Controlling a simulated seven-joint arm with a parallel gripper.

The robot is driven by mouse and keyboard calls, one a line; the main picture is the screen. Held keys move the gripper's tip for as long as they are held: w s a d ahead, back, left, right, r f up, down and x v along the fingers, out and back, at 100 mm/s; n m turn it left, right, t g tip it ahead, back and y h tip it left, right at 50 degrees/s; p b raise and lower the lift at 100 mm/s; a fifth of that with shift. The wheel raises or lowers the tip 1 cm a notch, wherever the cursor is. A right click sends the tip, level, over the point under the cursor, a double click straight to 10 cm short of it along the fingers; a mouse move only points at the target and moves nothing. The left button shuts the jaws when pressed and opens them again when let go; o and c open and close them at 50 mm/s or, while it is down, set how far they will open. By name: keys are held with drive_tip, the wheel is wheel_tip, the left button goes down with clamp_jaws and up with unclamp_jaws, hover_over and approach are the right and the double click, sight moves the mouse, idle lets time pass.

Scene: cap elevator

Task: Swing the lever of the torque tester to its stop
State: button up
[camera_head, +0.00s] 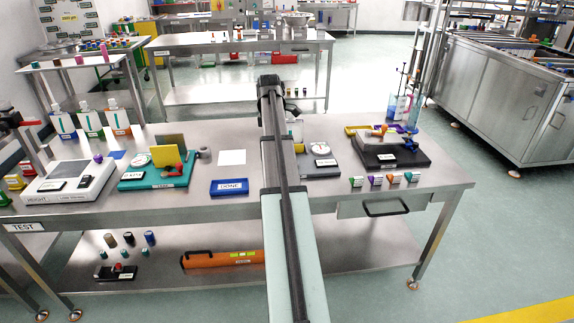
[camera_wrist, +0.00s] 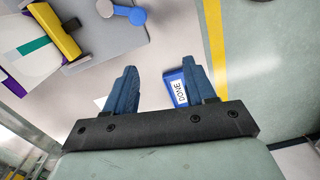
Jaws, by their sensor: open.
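No label that I can read names the torque tester. The likeliest is a grey station (camera_head: 319,169) just right of my arm in the head view, its left part hidden. In the wrist view a grey plate (camera_wrist: 155,32) carries a lever-like part (camera_wrist: 122,11) with a blue round end, at the top; I take it for the same station. My gripper (camera_wrist: 160,68) is open and empty, its blue fingers apart from that lever. My gripper is hidden behind my arm in the head view.
A blue DONE tray (camera_head: 230,187) lies left of my arm; in the wrist view it shows beside the right finger. A teal station (camera_head: 150,183) with a red handle and a black station (camera_head: 388,158) with an orange part stand either side. Small labelled blocks line the right front edge.

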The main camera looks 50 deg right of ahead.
drive_tip(key=s+d+r, duration=0.2)
drive_tip(key=d, duration=0.3)
drive_tip(key=shift+t, duration=0.3)
wheel_tip(320, 180, down, 14)
drive_tip(key=shift+r, duration=0.2)
drive_tip(key=shift+c, duration=0.4)
clamp_jaws()
drive_tip(key=shift+a, duration=0.1)
